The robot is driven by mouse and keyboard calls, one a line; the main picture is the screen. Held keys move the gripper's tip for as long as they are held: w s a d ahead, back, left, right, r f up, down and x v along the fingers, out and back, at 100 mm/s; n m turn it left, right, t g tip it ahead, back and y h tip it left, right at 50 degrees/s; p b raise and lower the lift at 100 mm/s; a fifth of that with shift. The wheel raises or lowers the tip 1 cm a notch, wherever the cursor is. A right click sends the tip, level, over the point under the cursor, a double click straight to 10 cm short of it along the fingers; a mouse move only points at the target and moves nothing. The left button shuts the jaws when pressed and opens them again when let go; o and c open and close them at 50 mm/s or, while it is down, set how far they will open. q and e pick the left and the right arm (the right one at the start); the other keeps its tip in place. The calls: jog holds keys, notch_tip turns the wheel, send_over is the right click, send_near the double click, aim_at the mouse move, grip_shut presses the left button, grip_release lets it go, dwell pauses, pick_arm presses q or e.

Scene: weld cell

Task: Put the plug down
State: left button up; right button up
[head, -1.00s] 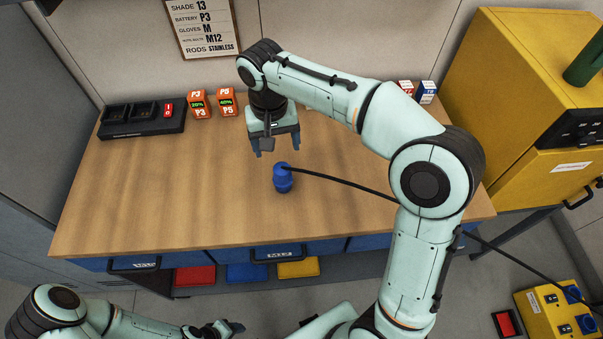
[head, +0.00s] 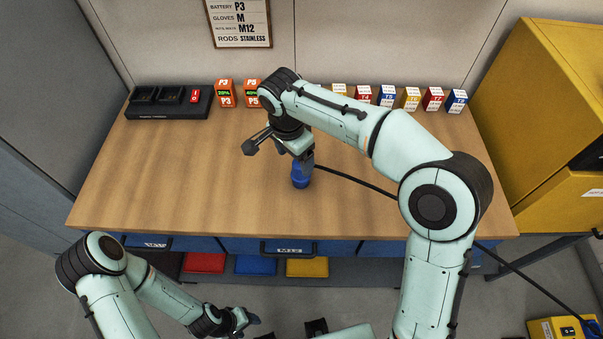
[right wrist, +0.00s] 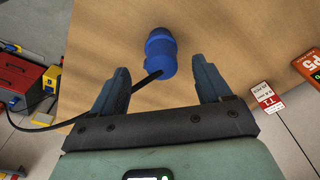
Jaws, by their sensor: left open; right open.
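The blue plug (head: 300,179) stands on the wooden workbench (head: 190,180), with a black cable running from it to the right. My right gripper (head: 300,162) is just above and behind the plug in the head view, partly hidden by its own wrist. In the right wrist view the plug (right wrist: 161,52) lies ahead of the two open fingers (right wrist: 163,85), nearer the left one, and nothing is clamped. My left gripper (head: 246,322) is open and empty, low in front of the bench.
A charger (head: 168,102) and orange battery packs (head: 225,93) stand along the back left. Several small labelled boxes (head: 410,98) line the back right. A yellow cabinet (head: 545,110) stands at the right.

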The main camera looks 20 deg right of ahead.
jog(key=f, duration=0.1)
jog(key=d+f, duration=0.1)
jog(key=f, duration=0.1)
jog(key=w+f, duration=0.1)
jog(key=shift+d+f, duration=0.25)
jog(key=shift+d, duration=0.1)
jog(key=shift+f, duration=0.5)
jog(key=c, duration=1.4)
pick_arm(q)
jog(key=w+r+p, duration=0.3)
jog(key=w+r, duration=0.1)
jog(key=shift+w+r+t+p, duration=0.3)
jog(key=shift+w+r, duration=0.05)
jog(key=shift+r, duration=0.05)
pick_arm(e)
notch_tip(320, 180, up, 20)
